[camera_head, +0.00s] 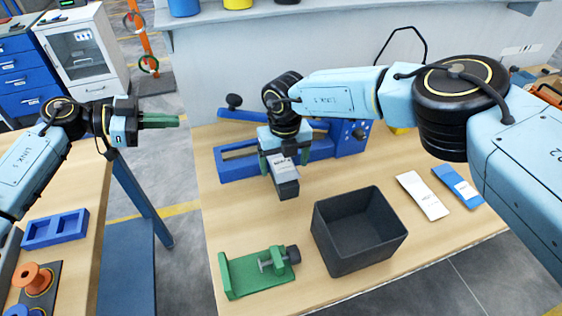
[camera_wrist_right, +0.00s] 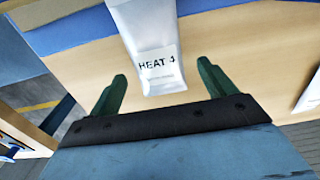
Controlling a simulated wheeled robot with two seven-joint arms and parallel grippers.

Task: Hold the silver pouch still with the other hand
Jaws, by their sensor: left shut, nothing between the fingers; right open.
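The silver pouch (camera_wrist_right: 150,25), with a label reading HEAT 4, lies between and ahead of the spread green fingers of my right gripper (camera_wrist_right: 160,85) in the right wrist view. Its far end runs out of that frame. In the head view the pouch (camera_head: 285,177) shows just below my right gripper (camera_head: 283,158), at the near edge of the blue fixture. My right gripper is open; I cannot tell whether a finger touches the pouch. My left gripper (camera_head: 162,120) is shut and empty, far to the left, over the gap between the tables.
A blue fixture (camera_head: 237,168) stands behind the pouch. A dark open bin (camera_head: 335,253) and a green clamp stand (camera_head: 240,275) are nearer. A white pouch (camera_head: 423,196) and a blue pouch (camera_head: 458,187) lie to the right. A blue tray (camera_head: 55,229) is on the left table.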

